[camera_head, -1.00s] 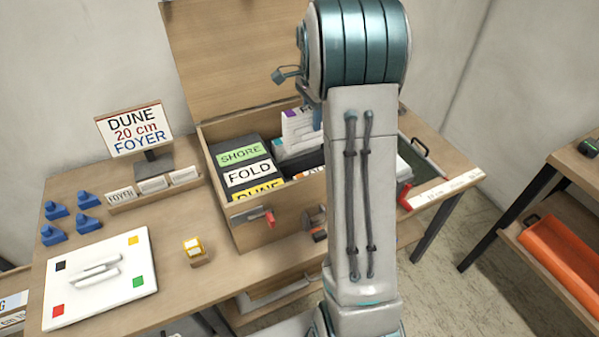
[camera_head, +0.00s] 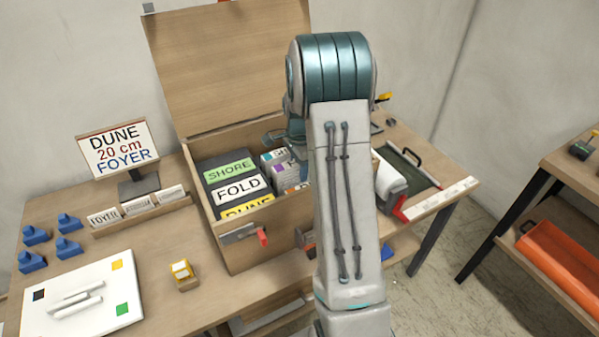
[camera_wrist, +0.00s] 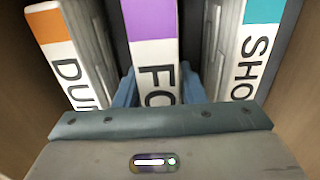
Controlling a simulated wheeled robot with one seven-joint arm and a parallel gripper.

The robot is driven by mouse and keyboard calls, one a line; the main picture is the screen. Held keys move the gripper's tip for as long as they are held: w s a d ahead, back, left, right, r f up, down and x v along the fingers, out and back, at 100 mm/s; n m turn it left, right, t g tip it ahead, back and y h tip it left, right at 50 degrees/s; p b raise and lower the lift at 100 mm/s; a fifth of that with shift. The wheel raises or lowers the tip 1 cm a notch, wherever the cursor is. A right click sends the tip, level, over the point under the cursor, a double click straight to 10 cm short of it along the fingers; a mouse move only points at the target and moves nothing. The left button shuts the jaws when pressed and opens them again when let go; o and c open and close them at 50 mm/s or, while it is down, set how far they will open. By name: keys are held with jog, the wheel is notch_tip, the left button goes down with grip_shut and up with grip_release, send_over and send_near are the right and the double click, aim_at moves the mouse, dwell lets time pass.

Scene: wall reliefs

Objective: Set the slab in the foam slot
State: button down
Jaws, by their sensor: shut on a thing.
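In the wrist view a white slab (camera_wrist: 152,55) with a purple end and the letters "FO" stands between the blue fingers of my gripper (camera_wrist: 158,90), which is shut on it. Dark gaps lie beside it; I cannot tell how deep it sits. A slab with an orange end (camera_wrist: 65,50) and "DU" stands to its left. A slab with a teal end (camera_wrist: 245,50) and "SHO" stands to its right. In the head view the held slab (camera_head: 286,169) is low inside the wooden crate (camera_head: 272,226). My arm hides part of the crate and the fingers.
Dark panels in the crate's left part bear SHORE (camera_head: 230,171), FOLD (camera_head: 239,190) and DUNE labels. A sign (camera_head: 117,148) reads "DUNE 20 cm FOYER". The crate lid (camera_head: 230,60) stands open behind. A white board (camera_head: 83,300) and several blue pieces (camera_head: 68,248) lie left.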

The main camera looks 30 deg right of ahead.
jog(key=shift+f, duration=0.9)
